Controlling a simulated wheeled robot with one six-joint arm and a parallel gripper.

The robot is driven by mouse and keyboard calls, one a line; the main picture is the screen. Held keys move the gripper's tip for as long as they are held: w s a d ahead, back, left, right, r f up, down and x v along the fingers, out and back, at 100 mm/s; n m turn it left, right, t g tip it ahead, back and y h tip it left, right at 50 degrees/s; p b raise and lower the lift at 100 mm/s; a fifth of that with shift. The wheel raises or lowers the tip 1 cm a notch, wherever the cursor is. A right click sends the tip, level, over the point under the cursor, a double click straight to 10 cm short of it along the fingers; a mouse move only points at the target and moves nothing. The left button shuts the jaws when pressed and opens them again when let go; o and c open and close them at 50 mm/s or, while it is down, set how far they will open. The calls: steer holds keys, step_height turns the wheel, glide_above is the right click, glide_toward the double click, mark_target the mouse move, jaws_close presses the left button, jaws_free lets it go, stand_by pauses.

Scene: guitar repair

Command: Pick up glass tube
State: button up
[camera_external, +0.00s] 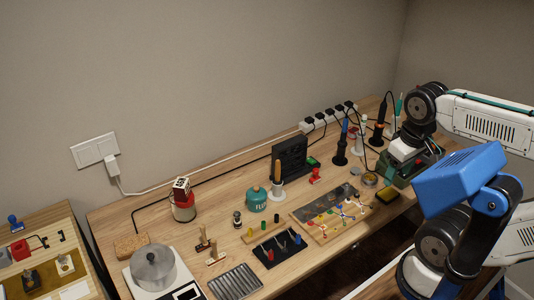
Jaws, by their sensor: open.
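I cannot surely make out a glass tube. A small upright piece with a dark top and a light body (237,219) stands left of the green flux jar (257,200) and may be it, but it is too small to tell. My gripper (400,158) is at the end of my arm, low over the right part of the bench beside a green device (408,178). It is open, and its fingers are hard to tell apart from that device. It is well to the right of the small piece.
The wooden workbench (120,218) is crowded. A metal pot (153,264) stands at the front left, a black tool mat (278,250) at the front, a black rack (289,157) at the back. Corded tools stand near a power strip (327,117). A side table (40,222) is at far left.

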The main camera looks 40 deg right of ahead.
steer(key=shift+c, duration=0.7)
steer(key=shift+a, duration=0.1)
